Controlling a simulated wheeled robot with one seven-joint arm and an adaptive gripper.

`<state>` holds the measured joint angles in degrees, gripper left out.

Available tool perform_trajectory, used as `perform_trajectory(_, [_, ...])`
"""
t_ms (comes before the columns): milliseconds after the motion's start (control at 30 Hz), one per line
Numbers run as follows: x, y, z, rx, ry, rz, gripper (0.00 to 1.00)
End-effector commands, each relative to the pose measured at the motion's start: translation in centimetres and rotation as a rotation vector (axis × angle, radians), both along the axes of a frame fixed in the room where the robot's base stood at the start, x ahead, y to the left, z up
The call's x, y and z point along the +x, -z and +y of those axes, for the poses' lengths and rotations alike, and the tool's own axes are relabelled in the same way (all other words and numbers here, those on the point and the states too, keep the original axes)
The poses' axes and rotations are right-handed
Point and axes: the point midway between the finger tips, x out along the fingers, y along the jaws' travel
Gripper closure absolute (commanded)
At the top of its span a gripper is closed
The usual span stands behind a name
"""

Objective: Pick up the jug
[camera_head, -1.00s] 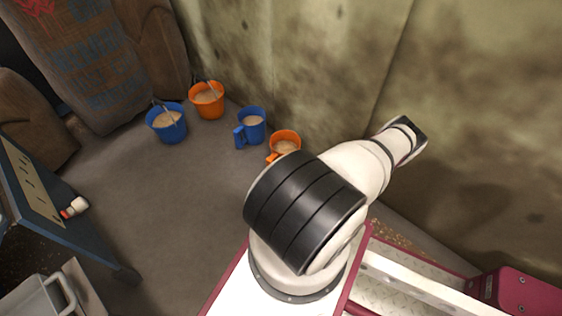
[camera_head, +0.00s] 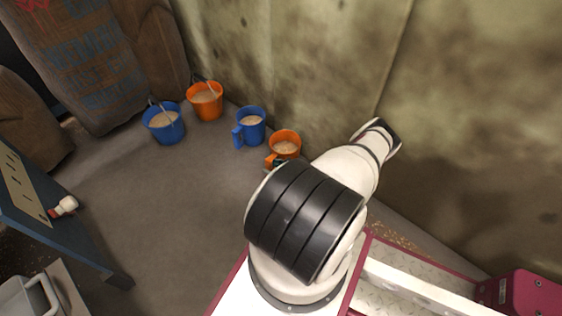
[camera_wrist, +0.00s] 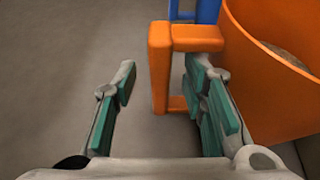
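The orange jug (camera_head: 285,143) stands on the floor by the wall and holds a pale grainy content. The blue jug (camera_head: 250,126) stands upright just left of it with similar content. In the wrist view the orange jug (camera_wrist: 265,75) fills the right side, with its squared handle (camera_wrist: 160,65) pointing left. My gripper (camera_wrist: 160,105) is open, its green-padded fingers on either side of the handle's outer bar. The right finger is close to the gap between handle and body; contact cannot be told. In the head view my arm hides most of the gripper.
A blue bucket (camera_head: 165,128) and an orange bucket (camera_head: 206,103), both filled, stand farther left. Sacks (camera_head: 75,60) lean behind them. A blue table (camera_head: 60,235) is at left. The wall (camera_head: 320,60) rises close behind the jugs. The middle floor is clear.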

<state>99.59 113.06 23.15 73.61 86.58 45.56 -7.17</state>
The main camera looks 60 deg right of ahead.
Motion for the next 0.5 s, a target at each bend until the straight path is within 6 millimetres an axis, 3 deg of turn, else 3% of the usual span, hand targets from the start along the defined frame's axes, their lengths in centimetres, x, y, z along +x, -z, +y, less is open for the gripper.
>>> perform_trajectory(167, [2.0, 1.0, -0.3, 0.0, 0.0, 0.0, 0.61])
perform_trajectory(400, [2.2, 0.9, -0.4, 0.0, 0.001, 0.001, 0.61])
perform_trajectory(500, [2.2, 0.9, -0.4, 0.0, 0.001, 0.001, 0.84])
